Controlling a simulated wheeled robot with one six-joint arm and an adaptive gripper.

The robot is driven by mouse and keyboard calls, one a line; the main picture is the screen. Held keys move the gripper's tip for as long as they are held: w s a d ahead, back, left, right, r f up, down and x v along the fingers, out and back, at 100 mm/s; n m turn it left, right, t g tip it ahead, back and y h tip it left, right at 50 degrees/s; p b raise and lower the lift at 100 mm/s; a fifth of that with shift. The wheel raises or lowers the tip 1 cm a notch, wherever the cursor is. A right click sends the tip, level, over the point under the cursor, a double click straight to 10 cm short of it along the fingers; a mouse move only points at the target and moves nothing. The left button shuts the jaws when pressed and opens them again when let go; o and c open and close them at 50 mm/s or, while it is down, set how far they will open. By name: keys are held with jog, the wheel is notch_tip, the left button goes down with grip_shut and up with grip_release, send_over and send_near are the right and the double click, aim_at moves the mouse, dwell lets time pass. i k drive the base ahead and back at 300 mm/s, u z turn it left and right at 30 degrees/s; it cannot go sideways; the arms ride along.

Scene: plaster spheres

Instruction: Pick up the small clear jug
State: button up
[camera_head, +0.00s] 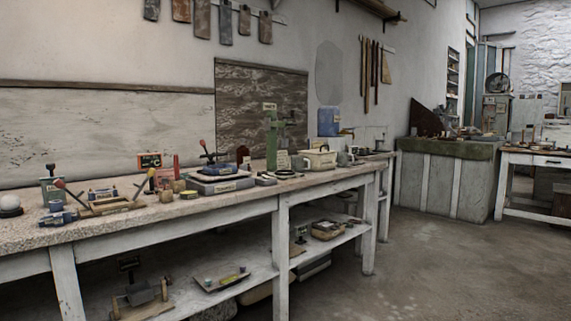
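I cannot make out a small clear jug for certain in the head view. Several small items crowd the long workbench (150,218), and they are too small to tell apart well. A small grey cup-like vessel (297,162) stands near the middle of the bench, left of a cream box (320,160); I cannot tell whether it is clear. My gripper is not in view.
The workbench runs along the left wall, with a loaded lower shelf (258,275). A blue container (328,121) and a green upright item (271,146) stand on it. A grey-green counter (445,180) is at the back. The concrete floor (430,265) at right is clear.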

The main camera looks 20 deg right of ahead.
aim_at(343, 157)
jog(key=u, duration=0.1)
jog(key=i, duration=0.8)
jog(key=z, duration=0.65)
jog(key=i, duration=2.2)
jog(key=z, duration=1.4)
jog(key=i, duration=1.05)
jog(key=z, duration=0.45)
